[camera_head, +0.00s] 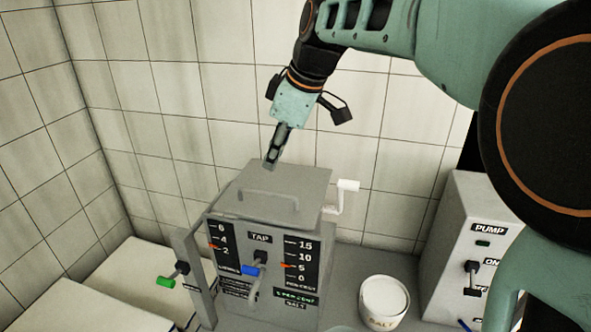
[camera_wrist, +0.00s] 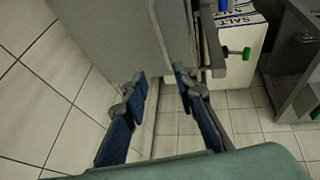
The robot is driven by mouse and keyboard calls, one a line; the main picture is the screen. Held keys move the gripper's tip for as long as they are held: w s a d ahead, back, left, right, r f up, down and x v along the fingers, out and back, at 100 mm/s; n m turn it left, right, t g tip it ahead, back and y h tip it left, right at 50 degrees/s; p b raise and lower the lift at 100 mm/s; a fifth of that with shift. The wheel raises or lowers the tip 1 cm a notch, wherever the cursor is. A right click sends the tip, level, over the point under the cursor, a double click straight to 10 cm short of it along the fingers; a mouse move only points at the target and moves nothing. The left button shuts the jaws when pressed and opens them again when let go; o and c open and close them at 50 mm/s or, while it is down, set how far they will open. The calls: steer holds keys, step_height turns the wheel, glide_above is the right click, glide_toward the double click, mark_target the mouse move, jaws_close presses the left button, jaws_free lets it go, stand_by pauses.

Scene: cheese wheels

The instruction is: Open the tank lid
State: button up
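The grey tank (camera_head: 226,262) stands against the tiled wall in the head view. Its flat lid (camera_head: 300,183) lies shut on top, with a grey bar handle (camera_head: 268,194) near the front. My gripper (camera_head: 270,163) points down at the lid's rear left edge; I cannot tell whether it touches. In the wrist view my gripper (camera_wrist: 163,82) is open, with two blue-padded fingers apart and nothing between them. A grey side of the tank (camera_wrist: 110,38) fills the top of that view, just beyond the fingertips. The lid handle cannot be made out there.
A white crank (camera_head: 345,187) sticks out right of the tank. A blue tap handle (camera_head: 252,270) and a green-ended lever (camera_head: 167,281) are at its front. A salt tub (camera_head: 384,302) and pump box (camera_head: 455,220) stand right. Salt bags (camera_wrist: 240,35) show in the wrist view.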

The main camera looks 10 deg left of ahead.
mark_target(264, 193)
steer(key=x, duration=0.7)
steer(key=p+x, duration=0.1)
steer(key=x, duration=0.2)
steer(key=shift+s+f, duration=0.3)
steer(key=shift+f, duration=0.15)
jaws_close()
